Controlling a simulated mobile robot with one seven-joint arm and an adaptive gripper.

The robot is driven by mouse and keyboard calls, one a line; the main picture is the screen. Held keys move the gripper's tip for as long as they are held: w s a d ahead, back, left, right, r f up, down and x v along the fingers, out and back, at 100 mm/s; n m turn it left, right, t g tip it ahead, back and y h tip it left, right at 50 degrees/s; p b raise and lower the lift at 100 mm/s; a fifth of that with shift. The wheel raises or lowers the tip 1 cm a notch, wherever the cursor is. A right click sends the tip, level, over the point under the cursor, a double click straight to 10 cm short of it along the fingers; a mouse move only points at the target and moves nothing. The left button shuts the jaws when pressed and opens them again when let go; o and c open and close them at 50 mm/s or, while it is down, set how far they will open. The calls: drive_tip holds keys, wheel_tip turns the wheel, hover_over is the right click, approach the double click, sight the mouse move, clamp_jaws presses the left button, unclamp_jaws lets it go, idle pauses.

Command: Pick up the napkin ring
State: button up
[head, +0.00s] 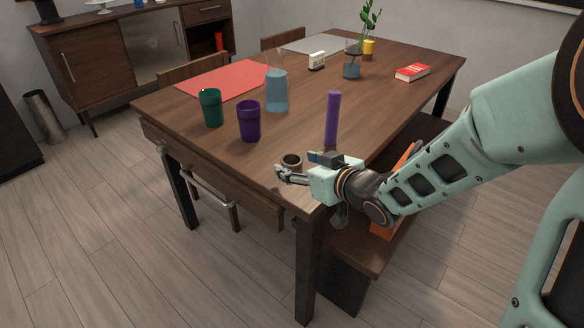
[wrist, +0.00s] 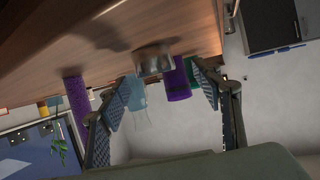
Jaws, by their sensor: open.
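The napkin ring (head: 292,161) is a small brownish metallic band on the near corner of the wooden table. In the wrist view, which is upside down, the napkin ring (wrist: 153,62) shows near the middle, ahead of the gap between the fingers. My gripper (head: 279,174) is beside the ring at its near side, low over the table's front edge. In the wrist view the fingers of my gripper (wrist: 160,92) are spread apart with nothing held between them. The head view does not clearly show whether a finger touches the ring.
Near the ring stand a purple candle (head: 332,119), a purple cup (head: 249,121), a green cup (head: 211,107) and a blue glass carafe (head: 276,90). A red placemat (head: 222,82), a red book (head: 412,72) and a plant vase (head: 352,66) are farther back. A bench (head: 375,247) sits below.

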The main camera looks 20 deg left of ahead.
sight(288, 158)
drive_tip(key=b+x, duration=0.1)
drive_tip(key=x, duration=0.3)
drive_tip(key=shift+w+f, duration=0.1)
drive_tip(key=shift+w, duration=0.2)
drive_tip(key=shift+d, duration=0.1)
drive_tip(key=shift+c, duration=0.4)
drive_tip(key=c, duration=1.2)
